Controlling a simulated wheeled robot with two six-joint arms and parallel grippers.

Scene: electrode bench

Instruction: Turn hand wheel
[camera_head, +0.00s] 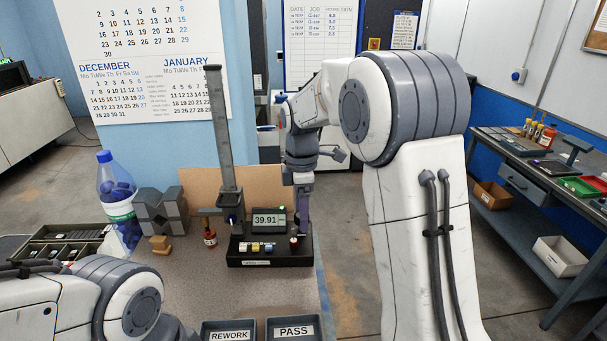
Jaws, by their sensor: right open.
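A bench gauge stands on a black base (270,256), with a tall grey upright column (222,135) and a display (268,220) reading 39.91. A small round dark part with a blue spot (233,222) sits low on the column; I cannot tell whether it is the hand wheel. My right gripper (303,224) points down at the right side of the gauge, close beside the display and above the base. It is open; its fingertips are small and partly lost against the gauge, so contact cannot be told. My left gripper is out of view; only my left arm shows at lower left.
Trays marked REWORK (230,324) and PASS (295,319) lie at the front. A blue-capped bottle (119,215), grey blocks (163,212) and a small brown bottle (209,236) stand left of the gauge. A compartment tray (68,231) lies farther left.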

